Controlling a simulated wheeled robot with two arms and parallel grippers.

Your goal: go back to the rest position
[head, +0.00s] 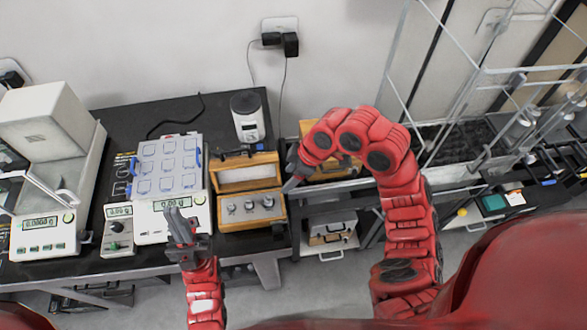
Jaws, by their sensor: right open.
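My left gripper (177,218) is at the lower left of the head view, on a red arm rising from the bottom edge. It overlaps the front of the white balance in the picture; whether its fingers are apart cannot be made out. My right arm is bent high in the middle. Its gripper (293,172) points left and down beside the wooden weight box and is open, with nothing seen in it.
A black table (230,245) holds a white balance (150,225) with a tray of several square dishes, a small scale (118,235), an enclosed balance (45,235), an open wooden weight box (252,225) and a grey-topped device (248,122). A wire rack (440,60) stands at right.

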